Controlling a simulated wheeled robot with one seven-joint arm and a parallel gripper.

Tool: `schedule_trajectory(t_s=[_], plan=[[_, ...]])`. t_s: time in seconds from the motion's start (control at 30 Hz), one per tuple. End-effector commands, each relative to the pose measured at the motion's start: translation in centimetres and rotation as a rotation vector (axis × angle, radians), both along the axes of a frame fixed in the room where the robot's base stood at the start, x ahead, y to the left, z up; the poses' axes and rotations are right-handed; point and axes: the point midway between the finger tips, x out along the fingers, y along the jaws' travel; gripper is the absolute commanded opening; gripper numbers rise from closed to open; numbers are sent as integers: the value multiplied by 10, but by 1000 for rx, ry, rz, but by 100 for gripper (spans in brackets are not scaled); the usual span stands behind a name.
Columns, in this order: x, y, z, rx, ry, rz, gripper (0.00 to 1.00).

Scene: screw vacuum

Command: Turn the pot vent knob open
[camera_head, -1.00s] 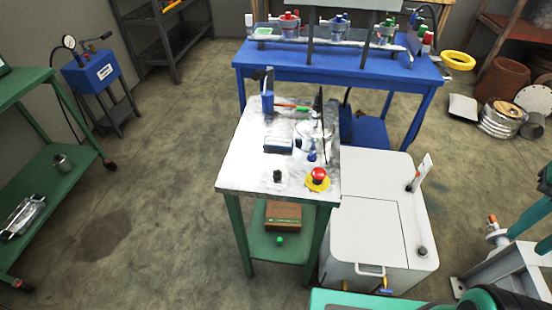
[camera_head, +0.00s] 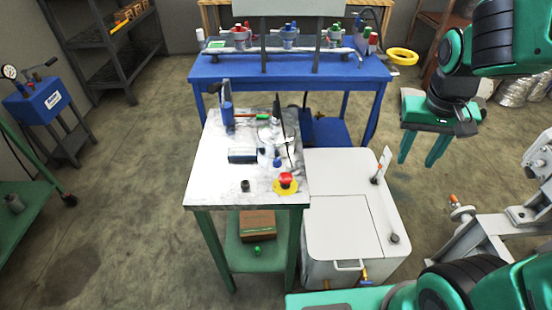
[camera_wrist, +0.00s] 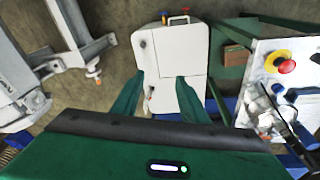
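A small marble-topped table (camera_head: 215,185) carries a shiny pot-like fitting (camera_head: 286,148), partly hidden by a thin dark upright panel. A small blue knob-like part (camera_head: 277,161) sits by it; I cannot tell for sure whether it is the vent knob. On the blue bench (camera_head: 215,70) behind stand three pots with red (camera_head: 240,29), blue (camera_head: 288,29) and green (camera_head: 334,28) tops. My gripper (camera_head: 417,160) is open and empty, pointing down in the air at the right, apart from both tables. In the wrist view my gripper's (camera_wrist: 158,95) fingers are apart with nothing between them.
A white cabinet (camera_head: 340,225) with an upright plate stands right of the small table. A red emergency button (camera_head: 286,180) is on the table's front right corner; it also shows in the wrist view (camera_wrist: 287,66). A grey metal frame (camera_head: 480,230) stands at right.

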Motion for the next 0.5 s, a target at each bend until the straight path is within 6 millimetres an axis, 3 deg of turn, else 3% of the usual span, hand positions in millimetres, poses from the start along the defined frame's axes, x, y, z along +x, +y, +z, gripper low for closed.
schedule_trajectory(t_s=[0.1,0.2,0.4,0.5], plan=[[48,63,-7,-23,-58,121,40],[77,123,-14,-23,-112,211,40],[100,235,-28,12,-197,353,40],[100,273,-33,32,-222,398,40]])
